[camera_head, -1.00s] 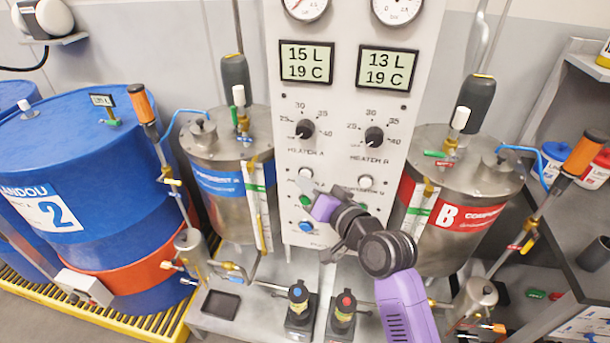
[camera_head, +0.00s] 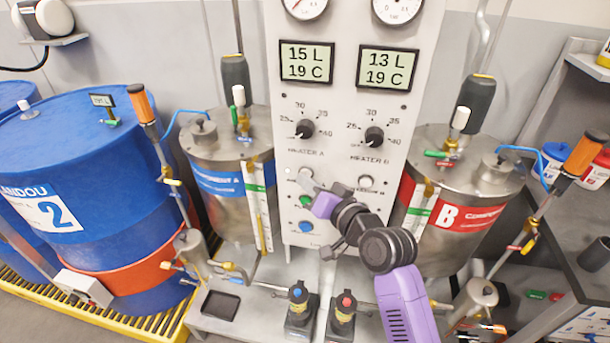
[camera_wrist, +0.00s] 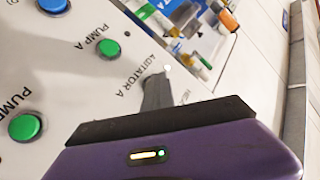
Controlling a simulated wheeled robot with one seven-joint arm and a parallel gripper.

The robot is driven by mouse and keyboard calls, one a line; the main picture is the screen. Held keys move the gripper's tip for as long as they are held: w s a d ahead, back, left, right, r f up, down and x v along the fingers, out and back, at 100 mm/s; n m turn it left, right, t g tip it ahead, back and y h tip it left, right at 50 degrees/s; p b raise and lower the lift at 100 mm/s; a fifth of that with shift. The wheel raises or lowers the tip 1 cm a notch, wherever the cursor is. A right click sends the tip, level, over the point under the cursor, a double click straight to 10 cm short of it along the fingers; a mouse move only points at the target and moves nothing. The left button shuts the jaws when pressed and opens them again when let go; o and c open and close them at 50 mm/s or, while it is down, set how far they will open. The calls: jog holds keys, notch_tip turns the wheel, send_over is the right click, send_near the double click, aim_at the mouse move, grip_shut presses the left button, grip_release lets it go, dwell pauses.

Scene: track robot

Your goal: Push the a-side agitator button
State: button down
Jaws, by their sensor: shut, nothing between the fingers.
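The control panel (camera_head: 335,150) carries the a-side agitator button (camera_head: 306,173), a pale round button above a green button. My gripper (camera_head: 307,181) is shut and empty, with its grey tips at the agitator button and overlapping its lower part. In the wrist view, the closed fingers (camera_wrist: 158,90) end beside the "AGITATOR A" label (camera_wrist: 135,75), and they hide the button. I cannot tell whether the button is pressed in. A small bright white spot (camera_wrist: 167,68) shows just past the fingertips.
The green Pump A button (camera_wrist: 108,47) and a blue button (camera_head: 306,227) lie below. A second white button (camera_head: 365,182) is to the right. Heater knob A (camera_head: 305,129) is above. Tanks (camera_head: 225,150) and (camera_head: 450,160) flank the panel closely.

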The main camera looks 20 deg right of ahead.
jog(key=shift+s+a, duration=0.2)
jog(key=shift+s, duration=0.1)
jog(key=s+a+p, duration=0.2)
jog(key=s, duration=0.1)
jog(key=s+a+p, duration=0.1)
jog(key=shift+s+a, duration=0.25)
jog(key=shift+s, duration=0.15)
dwell(0.3)
